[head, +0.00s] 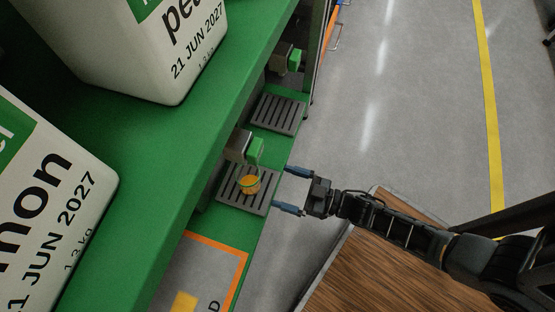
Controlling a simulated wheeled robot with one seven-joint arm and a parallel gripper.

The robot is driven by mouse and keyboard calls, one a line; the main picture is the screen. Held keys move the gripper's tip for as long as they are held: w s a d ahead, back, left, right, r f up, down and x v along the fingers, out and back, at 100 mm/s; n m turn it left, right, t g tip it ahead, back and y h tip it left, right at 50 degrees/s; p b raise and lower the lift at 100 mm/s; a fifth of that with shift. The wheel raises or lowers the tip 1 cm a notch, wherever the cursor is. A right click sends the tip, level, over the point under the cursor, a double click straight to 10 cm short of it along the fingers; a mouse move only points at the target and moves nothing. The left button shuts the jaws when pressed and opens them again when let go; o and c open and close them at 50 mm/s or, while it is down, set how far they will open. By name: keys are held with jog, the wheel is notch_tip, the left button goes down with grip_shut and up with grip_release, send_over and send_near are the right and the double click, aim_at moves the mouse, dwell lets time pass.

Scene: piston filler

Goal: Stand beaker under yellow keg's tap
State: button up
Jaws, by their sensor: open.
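A small amber-yellow beaker (249,184) stands on the nearer slotted drip tray (230,199), just below and in front of a grey tap with a green handle (255,151). Whether it is centred under the spout cannot be told from above. My gripper (288,190) is open and empty, to the right of the tray's edge, its two blue fingers pointing left towards the beaker. The beaker is apart from the fingers. No yellow keg can be made out.
A second tap (292,61) and drip tray (278,114) are farther back. White tubs (150,45) stand on the green shelf (190,130) above. An orange-bordered panel (221,268) lies nearer. A wooden top (372,265) is below my arm. Grey floor is clear at right.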

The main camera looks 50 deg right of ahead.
jog(key=shift+s+d, duration=0.1)
jog(key=shift+s, duration=0.15)
jog(key=s+a+r+m+h, duration=0.1)
jog(key=s+r, duration=0.4)
jog(key=r, duration=0.5)
jog(key=s+a+r+m+g+h, duration=0.1)
jog(key=s+r, duration=0.3)
jog(key=r, duration=0.7)
jog(key=s+a+r+m+g+h, duration=0.1)
jog(key=s+r+h, duration=0.2)
jog(key=r, duration=0.8)
jog(key=s, duration=0.2)
jog(key=shift+s+a+m+h, duration=0.3)
jog(key=shift+s+a, duration=0.05)
jog(key=shift+a, duration=0.05)
